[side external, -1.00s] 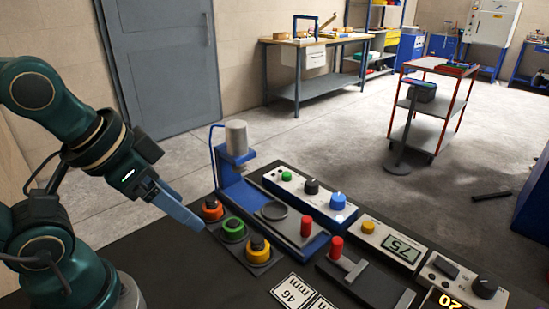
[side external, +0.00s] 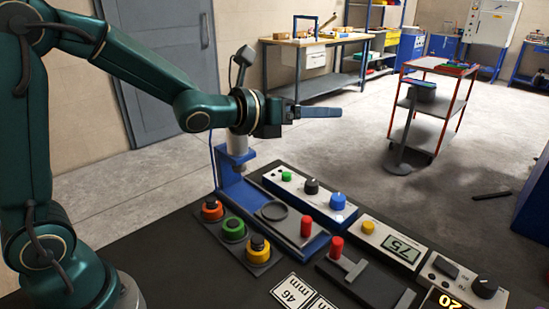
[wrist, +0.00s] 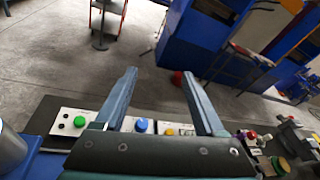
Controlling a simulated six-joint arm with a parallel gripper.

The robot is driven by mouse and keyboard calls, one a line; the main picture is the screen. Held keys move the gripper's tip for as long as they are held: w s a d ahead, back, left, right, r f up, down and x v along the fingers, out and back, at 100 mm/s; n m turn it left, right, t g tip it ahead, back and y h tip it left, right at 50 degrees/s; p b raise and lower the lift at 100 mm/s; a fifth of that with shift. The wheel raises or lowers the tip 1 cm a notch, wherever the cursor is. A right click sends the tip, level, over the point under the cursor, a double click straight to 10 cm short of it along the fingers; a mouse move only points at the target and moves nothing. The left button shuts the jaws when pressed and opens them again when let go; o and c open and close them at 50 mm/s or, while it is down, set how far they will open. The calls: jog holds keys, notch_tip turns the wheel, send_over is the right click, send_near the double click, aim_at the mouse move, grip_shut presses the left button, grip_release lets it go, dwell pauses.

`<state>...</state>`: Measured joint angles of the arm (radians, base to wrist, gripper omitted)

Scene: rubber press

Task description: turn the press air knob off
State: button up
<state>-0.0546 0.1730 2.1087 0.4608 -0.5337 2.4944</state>
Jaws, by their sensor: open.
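A white control panel (side external: 268,180) behind the blue press carries a green button (side external: 286,177), a black knob (side external: 311,187) and a blue knob (side external: 337,201). I cannot read which one is the air knob. My gripper (side external: 322,112) is high above the panel, pointing roughly level to the right and touching nothing. In the wrist view my gripper (wrist: 158,74) is open and empty. The blue knob (wrist: 141,125) shows far below between the fingers, and the green button (wrist: 80,122) is left of them. The black knob is hidden there, apparently behind the left finger.
The blue press (side external: 233,185) with its grey cylinder stands below my wrist. Orange, green and yellow buttons (side external: 233,229) are in front of it. A red-handled lever (side external: 307,226), a display reading 75 (side external: 402,248) and a fixture stand to the right. Air above the bench is free.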

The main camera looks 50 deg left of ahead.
notch_tip(320, 180, down, 9)
jog(key=w+d+m+g+h, duration=0.1)
jog(key=w+d+m+h, duration=0.15)
jog(key=m, duration=0.35)
jog(key=g, duration=0.2)
send_near(338, 197)
jog(key=x, duration=0.5)
jog(key=shift+w, duration=0.1)
jog(key=shift+x, duration=2.5)
grip_shut()
jog(key=shift+y, duration=0.25)
jog(key=shift+d+n+t+y, duration=0.15)
jog(key=shift+n+t+y, duration=0.15)
jog(key=shift+n, duration=0.2)
jog(key=shift+n+y, duration=0.3)
grip_release()
